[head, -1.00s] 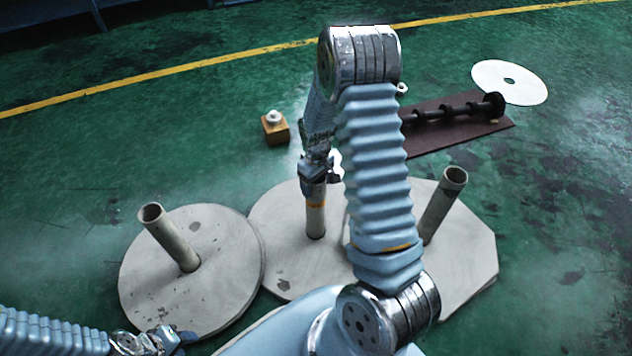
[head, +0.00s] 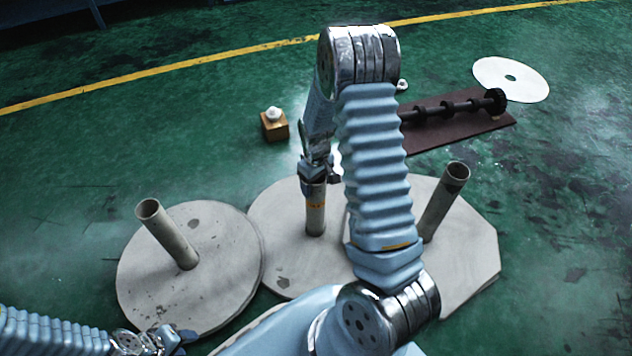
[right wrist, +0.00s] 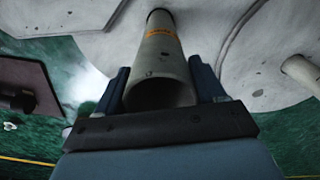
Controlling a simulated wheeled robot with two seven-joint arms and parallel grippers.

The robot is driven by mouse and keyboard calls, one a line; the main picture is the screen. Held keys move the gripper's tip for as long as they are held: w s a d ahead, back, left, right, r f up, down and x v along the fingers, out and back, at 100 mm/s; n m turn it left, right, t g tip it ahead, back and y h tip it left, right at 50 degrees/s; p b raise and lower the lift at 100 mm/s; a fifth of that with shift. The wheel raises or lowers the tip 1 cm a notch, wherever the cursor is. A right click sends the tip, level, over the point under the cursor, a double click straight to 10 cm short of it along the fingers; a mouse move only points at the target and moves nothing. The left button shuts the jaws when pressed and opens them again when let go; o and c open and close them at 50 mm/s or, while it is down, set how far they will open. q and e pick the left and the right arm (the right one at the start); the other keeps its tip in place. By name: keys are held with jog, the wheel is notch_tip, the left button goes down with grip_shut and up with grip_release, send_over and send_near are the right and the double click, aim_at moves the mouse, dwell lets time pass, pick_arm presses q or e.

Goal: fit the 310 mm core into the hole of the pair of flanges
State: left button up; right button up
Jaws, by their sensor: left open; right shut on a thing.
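A grey tube core with an orange band (head: 315,216) stands upright over the middle pale plate (head: 285,255) in the head view. My right gripper (head: 315,180) is shut on its upper end. In the right wrist view the core (right wrist: 158,55) sits between the two fingers of my right gripper (right wrist: 162,85), and its far end meets a dark round opening in the plate. How deep it sits there I cannot tell. My left gripper (head: 178,342) is open and empty at the lower left, by the near edge of the left round plate (head: 140,285).
Another tube (head: 170,236) rises from the left plate, and a third (head: 443,203) from the right angular plate (head: 470,255). Behind are a wooden block with a white knob (head: 275,128), a dark shaft on a brown board (head: 430,137) and a white disc (head: 525,85).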

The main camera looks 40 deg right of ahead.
jog(key=shift+f, duration=0.2)
jog(key=o, duration=1.8)
notch_tip(320, 180, up, 14)
jog(key=p, duration=0.2)
jog(key=shift+f, duration=0.1)
